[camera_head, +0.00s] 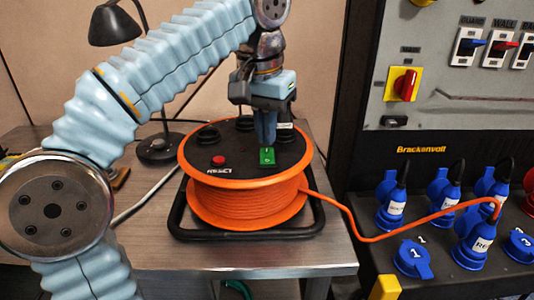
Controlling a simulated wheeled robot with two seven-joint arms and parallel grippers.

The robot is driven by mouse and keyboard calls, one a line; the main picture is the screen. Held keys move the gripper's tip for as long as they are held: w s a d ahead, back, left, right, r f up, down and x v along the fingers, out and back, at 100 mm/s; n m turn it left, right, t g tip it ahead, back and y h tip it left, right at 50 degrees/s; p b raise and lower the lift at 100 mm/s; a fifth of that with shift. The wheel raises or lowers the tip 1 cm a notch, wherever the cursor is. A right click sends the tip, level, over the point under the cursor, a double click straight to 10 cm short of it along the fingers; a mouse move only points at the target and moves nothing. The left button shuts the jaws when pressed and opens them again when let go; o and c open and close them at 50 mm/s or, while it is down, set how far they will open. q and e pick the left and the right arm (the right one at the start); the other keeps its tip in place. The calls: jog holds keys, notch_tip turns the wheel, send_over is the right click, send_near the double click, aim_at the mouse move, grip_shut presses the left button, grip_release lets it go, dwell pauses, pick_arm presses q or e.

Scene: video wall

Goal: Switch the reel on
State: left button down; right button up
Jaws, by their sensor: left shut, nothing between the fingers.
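The orange cable reel (247,201) stands upright in a black frame on the metal table. Its black top face carries a red reset button (218,160) and a green rocker switch (267,156) marked with white symbols. My left gripper (266,140) points down over the top face, shut and empty, with its fingertips at the far edge of the green switch. I cannot tell whether they touch it. The fingers hide part of the face behind the switch. My right gripper is not in view.
An orange cable (365,238) runs from the reel to a blue plug in the socket panel at right. A grey panel (450,85) with a red rotary switch (404,85) rises behind it. A black lamp (158,148) stands at the table's back left.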

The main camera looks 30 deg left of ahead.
aim_at(267, 151)
pick_arm(q)
jog(key=shift+f+b, duration=0.6)
jog(key=shift+f, duration=0.25)
dwell(0.7)
notch_tip(267, 151, up, 3)
jog(key=p, duration=0.3)
jog(key=shift+r, duration=2.05)
